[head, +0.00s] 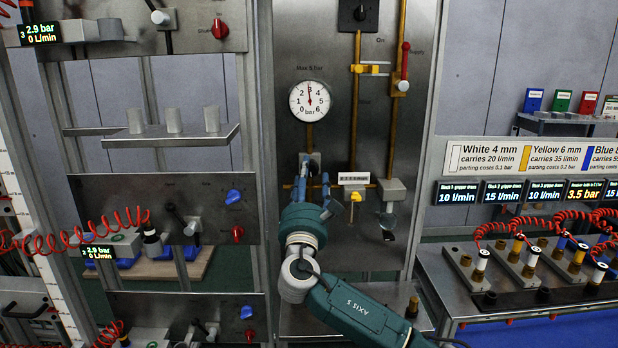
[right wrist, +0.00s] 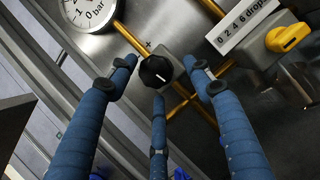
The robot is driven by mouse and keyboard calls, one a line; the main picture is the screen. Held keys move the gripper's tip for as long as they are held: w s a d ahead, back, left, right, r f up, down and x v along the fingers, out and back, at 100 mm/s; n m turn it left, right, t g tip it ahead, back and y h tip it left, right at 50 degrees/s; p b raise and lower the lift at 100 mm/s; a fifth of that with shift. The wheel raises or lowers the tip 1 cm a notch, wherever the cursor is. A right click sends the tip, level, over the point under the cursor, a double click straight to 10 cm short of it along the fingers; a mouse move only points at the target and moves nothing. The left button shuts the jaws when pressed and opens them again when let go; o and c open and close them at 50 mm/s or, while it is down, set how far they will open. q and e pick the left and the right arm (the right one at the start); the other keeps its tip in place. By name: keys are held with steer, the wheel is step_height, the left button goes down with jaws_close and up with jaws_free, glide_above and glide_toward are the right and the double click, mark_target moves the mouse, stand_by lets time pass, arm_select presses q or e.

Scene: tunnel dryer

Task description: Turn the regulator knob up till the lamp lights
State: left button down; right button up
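In the head view the block (head: 312,159) shows just above my right gripper (head: 313,182). In the right wrist view the blue fingers of my right gripper (right wrist: 163,72) are spread around the knob, one on each side and one below. Gaps show between fingers and knob, so the gripper looks open. The round gauge (head: 310,100) above has its needle near 3 bar. I cannot make out a lit lamp on this panel. My left gripper is not in view.
A yellow knob (head: 355,197) and a drops label (head: 354,178) are right of the gripper, with yellow pipes (head: 356,95) close by. A red-handled lever (head: 404,65) is higher up. A shelf with grey cylinders (head: 173,121) stands left; a hose bench (head: 500,268) stands right.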

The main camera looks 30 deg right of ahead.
steer(key=shift+r, duration=0.1)
steer(key=v, duration=1.2)
steer(key=shift+f, duration=0.2)
